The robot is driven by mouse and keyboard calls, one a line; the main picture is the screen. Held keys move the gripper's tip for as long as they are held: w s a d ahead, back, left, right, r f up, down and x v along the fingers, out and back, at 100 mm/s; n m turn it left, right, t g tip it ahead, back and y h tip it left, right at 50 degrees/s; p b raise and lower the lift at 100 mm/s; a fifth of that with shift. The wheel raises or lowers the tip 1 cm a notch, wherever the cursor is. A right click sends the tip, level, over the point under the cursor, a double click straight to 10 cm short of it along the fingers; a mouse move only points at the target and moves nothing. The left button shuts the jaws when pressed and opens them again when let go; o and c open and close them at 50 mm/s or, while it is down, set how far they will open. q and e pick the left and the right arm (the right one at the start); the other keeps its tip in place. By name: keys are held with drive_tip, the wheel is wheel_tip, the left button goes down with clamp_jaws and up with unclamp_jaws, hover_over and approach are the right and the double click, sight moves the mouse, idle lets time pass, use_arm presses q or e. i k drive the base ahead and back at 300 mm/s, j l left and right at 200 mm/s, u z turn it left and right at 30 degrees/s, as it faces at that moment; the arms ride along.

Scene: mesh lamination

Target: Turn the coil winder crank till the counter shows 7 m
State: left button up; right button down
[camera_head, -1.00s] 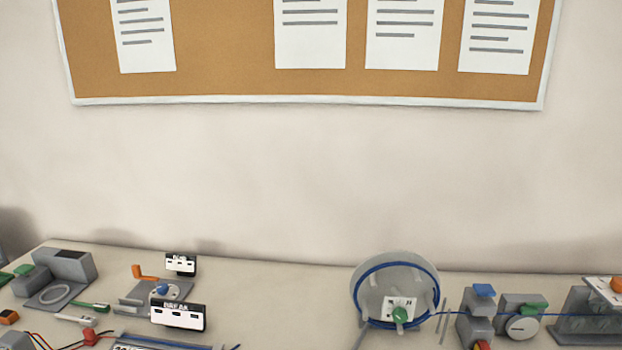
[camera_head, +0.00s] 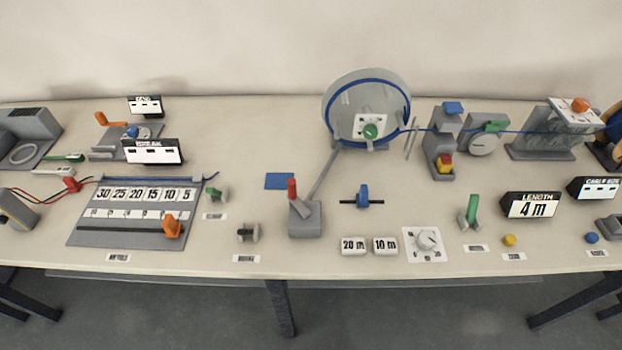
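The coil winder (camera_head: 341,92) is a large grey disc standing at the back of the bench, with a ring of blue cable around its face. A white plate with a round green knob (camera_head: 371,131) sits low on its face; I cannot tell whether this knob is the crank. The counter (camera_head: 532,205), a black display marked LENGTH at the right, reads 4 m. Neither of my grippers is in view.
A red-handled lever (camera_head: 293,190) stands in front of the winder. Blue cable runs right from the winder past a grey block (camera_head: 440,155) and a dial (camera_head: 482,144). A scale board (camera_head: 85,228) lies at the left.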

sight(293, 196)
drive_tip(key=j+z, duration=0.25)
drive_tip(key=z, duration=0.15)
drive_tip(key=j+z, duration=0.5)
drive_tip(key=z, duration=0.25)
drive_tip(key=k+j+z, duration=0.1)
drive_tip(key=j, duration=0.3)
drive_tip(key=k+j, duration=0.15)
drive_tip(key=j, duration=0.25)
drive_tip(key=k+j+z, duration=0.15)
drive_tip(key=j, duration=0.25)
drive_tip(key=k+j+z, duration=0.1)
drive_tip(key=j, duration=0.3)
drive_tip(key=l+z, duration=0.15)
drive_tip(key=l, duration=0.2)
drive_tip(key=i+l+z, duration=0.15)
drive_tip(key=l, duration=0.2)
drive_tip(key=i+l+z, duration=0.2)
drive_tip(key=l, duration=0.15)
drive_tip(key=k, duration=0.45)
drive_tip(key=i, duration=0.35)
